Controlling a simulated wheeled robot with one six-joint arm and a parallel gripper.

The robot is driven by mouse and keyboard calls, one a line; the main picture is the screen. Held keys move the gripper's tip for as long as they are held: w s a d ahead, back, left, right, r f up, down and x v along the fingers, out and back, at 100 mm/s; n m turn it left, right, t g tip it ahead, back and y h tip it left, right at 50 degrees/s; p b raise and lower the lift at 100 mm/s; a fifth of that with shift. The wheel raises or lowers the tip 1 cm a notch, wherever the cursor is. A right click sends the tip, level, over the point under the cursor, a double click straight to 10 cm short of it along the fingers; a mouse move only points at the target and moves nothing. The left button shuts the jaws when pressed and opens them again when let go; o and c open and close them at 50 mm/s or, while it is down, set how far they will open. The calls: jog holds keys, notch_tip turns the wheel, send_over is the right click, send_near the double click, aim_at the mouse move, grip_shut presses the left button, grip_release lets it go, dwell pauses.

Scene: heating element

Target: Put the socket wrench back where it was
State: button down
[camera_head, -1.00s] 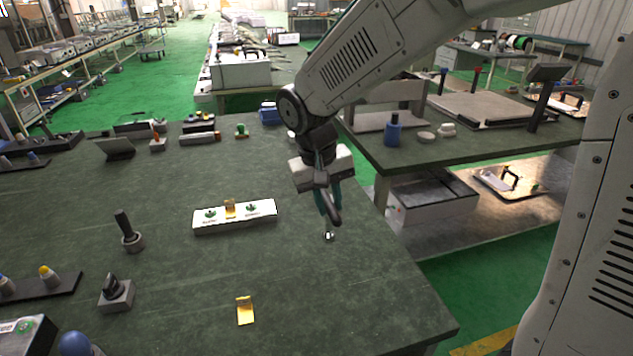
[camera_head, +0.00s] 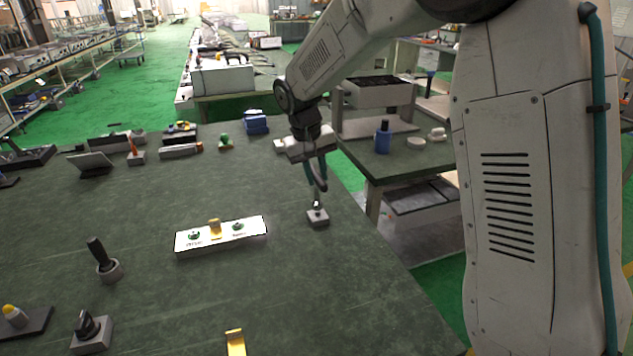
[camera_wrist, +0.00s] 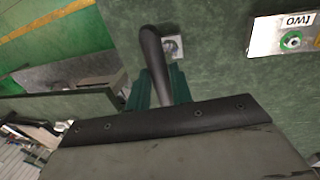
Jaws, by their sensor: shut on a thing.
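The socket wrench (camera_head: 316,203) is in my gripper (camera_head: 317,178), near the right side of the green table. Its silver lower end shows just below the fingers, and its dark handle shows in the wrist view (camera_wrist: 155,65). A small grey square block (camera_head: 318,218) stands on the table directly below it. The block also shows in the wrist view (camera_wrist: 172,47), close to the handle's far end. The wrench's tip is at or just above the block's top; I cannot tell whether it is seated. The fingers are shut on the wrench and partly hide it.
A white panel (camera_head: 180,243) with two green round parts and a gold piece lies left of the block. A black-handled tool in a round base (camera_head: 103,260) and a gold bracket (camera_head: 235,342) are nearer. The table's right edge is close; the table between panel and block is clear.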

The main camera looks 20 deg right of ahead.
aim_at(317, 191)
jog(key=shift+w+d+f, duration=0.1)
jog(key=shift+w+d, duration=0.1)
jog(key=shift+w, duration=0.25)
jog(key=shift+w+d, duration=0.2)
jog(key=shift+w, duration=0.25)
jog(key=shift+f, duration=1.7)
jog(key=shift+f, duration=0.15)
jog(key=c, duration=1.2)
grip_release()
jog(key=shift+c, duration=0.2)
